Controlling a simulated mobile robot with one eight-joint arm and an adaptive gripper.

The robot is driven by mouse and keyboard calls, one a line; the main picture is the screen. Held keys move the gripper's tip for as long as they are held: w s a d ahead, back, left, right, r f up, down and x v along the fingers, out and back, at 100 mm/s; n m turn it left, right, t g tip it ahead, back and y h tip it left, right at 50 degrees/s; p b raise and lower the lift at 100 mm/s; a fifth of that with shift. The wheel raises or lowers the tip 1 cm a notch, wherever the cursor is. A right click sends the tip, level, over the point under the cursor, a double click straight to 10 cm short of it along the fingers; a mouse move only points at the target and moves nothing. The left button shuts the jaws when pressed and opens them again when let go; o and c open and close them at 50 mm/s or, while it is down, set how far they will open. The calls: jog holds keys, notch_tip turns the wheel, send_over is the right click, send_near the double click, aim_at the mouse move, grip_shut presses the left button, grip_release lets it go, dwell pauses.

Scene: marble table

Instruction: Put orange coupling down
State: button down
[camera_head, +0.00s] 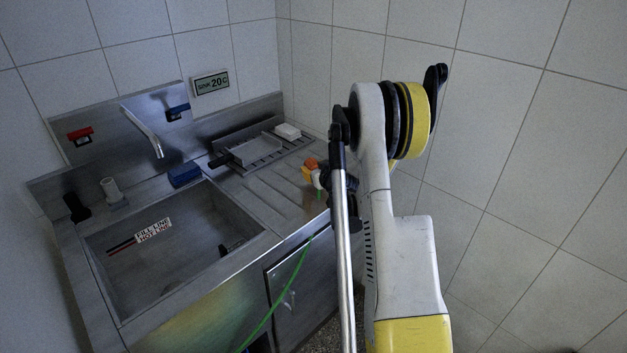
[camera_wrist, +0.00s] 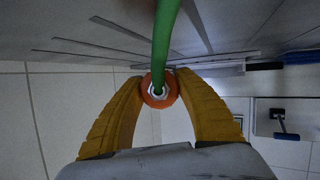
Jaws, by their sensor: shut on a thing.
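The orange coupling (camera_wrist: 149,97) sits between the yellow fingertips of my gripper (camera_wrist: 160,85) in the wrist view, with a green hose (camera_wrist: 164,45) running from its centre. My gripper is shut on the coupling. In the head view my gripper (camera_head: 308,174) is over the right part of the steel counter, and the orange coupling (camera_head: 311,163) shows as a small orange spot beside my arm. The arm hides part of the gripper. Whether the coupling touches the counter cannot be told.
A steel sink (camera_head: 185,250) lies left of the ridged drainboard (camera_head: 265,190). A blue block (camera_head: 184,175) lies at the sink's rear edge. A tray (camera_head: 255,149) and a white block (camera_head: 287,131) sit behind. The green hose (camera_head: 285,290) hangs over the counter's front edge.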

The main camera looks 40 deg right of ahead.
jog(key=shift+f+b, duration=0.65)
jog(key=shift+f, duration=1.15)
jog(key=shift+f+b, duration=0.25)
jog(key=shift+b, duration=0.1)
jog(key=c, duration=0.9)
grip_release()
jog(key=shift+s, duration=0.1)
jog(key=shift+c, duration=0.2)
jog(key=shift+a, duration=0.1)
